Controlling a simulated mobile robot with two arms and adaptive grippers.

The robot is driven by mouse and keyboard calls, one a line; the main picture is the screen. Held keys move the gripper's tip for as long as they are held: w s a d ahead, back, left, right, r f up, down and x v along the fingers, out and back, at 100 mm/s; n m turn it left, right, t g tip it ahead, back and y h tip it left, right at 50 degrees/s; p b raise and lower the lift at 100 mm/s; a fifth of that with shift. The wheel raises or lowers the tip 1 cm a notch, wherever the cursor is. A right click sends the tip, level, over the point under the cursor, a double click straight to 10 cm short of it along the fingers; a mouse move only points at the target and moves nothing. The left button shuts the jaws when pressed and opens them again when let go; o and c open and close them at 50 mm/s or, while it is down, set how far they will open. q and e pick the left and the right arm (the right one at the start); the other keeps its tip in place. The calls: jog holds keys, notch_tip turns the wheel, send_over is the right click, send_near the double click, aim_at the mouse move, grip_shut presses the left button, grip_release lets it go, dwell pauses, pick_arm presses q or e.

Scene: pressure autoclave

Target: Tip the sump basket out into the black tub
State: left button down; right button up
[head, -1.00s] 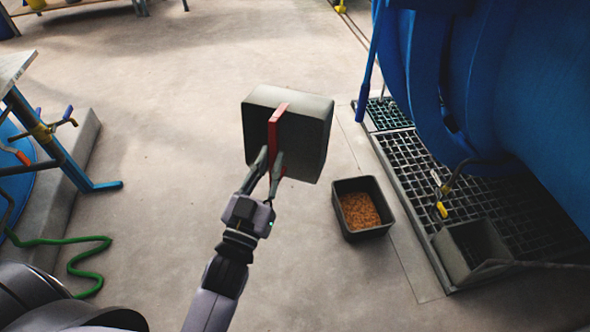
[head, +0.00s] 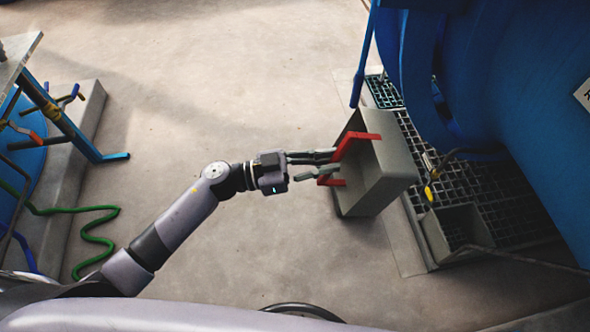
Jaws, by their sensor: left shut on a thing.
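The sump basket (head: 385,180), a grey box with a red handle (head: 356,147), hangs tilted in the air right of centre in the head view. My left gripper (head: 335,163) is shut on the red handle, reaching it from the left. The basket's inside does not show from here. My right gripper is not in view.
A floor grating (head: 500,205) with a small grey box (head: 455,230) set in it lies right of the basket, under the large blue vessel (head: 500,80). A green hose (head: 95,240) and a blue-legged table (head: 65,125) stand at left. The floor between is clear.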

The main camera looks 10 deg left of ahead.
pick_arm(q)
jog(key=s+a+f+m+g+p, duration=0.35)
jog(key=a+m+g, duration=0.25)
jog(key=g, duration=0.3)
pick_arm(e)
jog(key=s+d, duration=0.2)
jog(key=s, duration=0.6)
pick_arm(q)
jog(key=s+d+r+t+y+p, duration=0.1)
jog(key=d+r+y+p, duration=1.1)
jog(key=p, duration=1.8)
jog(key=shift+s+d+r+t+y, duration=0.2)
jog(key=shift+r+t+y, duration=0.4)
jog(key=shift+t+y, duration=0.35)
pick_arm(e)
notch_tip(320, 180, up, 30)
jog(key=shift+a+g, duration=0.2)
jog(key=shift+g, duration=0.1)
